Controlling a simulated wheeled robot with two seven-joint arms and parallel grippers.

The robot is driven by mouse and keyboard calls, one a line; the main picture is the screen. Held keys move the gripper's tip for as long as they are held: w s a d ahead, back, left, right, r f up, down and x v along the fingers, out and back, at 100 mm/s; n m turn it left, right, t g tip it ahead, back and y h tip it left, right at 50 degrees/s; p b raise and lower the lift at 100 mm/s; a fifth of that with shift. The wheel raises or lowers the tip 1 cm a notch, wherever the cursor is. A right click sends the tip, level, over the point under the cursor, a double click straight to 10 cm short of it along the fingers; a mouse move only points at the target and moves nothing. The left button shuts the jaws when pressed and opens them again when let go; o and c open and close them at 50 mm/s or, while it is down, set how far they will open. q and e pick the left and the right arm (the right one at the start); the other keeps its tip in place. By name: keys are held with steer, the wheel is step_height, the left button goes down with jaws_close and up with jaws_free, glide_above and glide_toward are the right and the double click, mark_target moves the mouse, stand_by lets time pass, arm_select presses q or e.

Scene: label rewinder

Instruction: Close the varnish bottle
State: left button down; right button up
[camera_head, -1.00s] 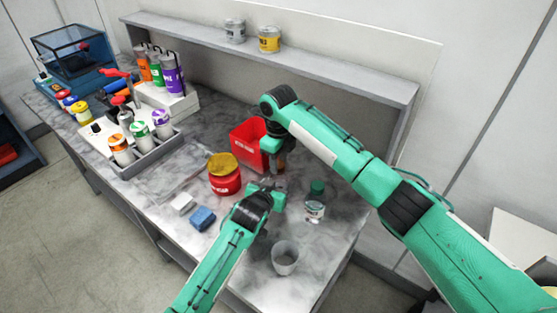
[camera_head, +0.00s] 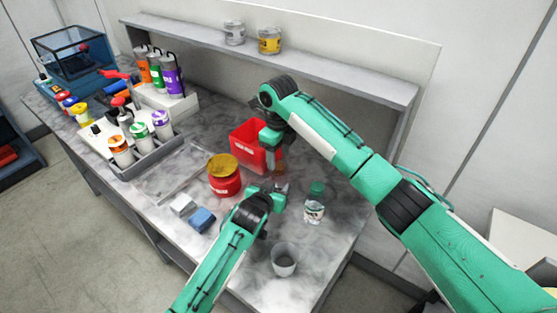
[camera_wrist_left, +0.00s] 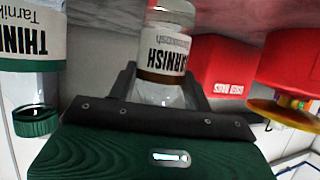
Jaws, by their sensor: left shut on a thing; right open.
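The varnish bottle (camera_wrist_left: 163,48) is clear glass with a white label and a brown band, and shows upside down in the left wrist view. My left gripper (camera_wrist_left: 160,88) is shut on it, one finger on each side. In the head view my left gripper (camera_head: 278,187) is low over the table's front half, and the bottle is mostly hidden there. My right gripper (camera_head: 277,150) is open just above and behind it, in front of the red bin. Its fingertips are small and partly hidden. I cannot make out the varnish bottle's cap.
The thinner bottle (camera_head: 314,205) with a green cap stands to the right. A red jar (camera_head: 224,180) with a yellow lid is to the left, the red bin (camera_head: 248,137) behind. An empty cup (camera_head: 284,262) and a blue block (camera_head: 202,220) are nearer the front.

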steer(key=shift+r, duration=0.8)
steer(key=shift+c, duration=0.3)
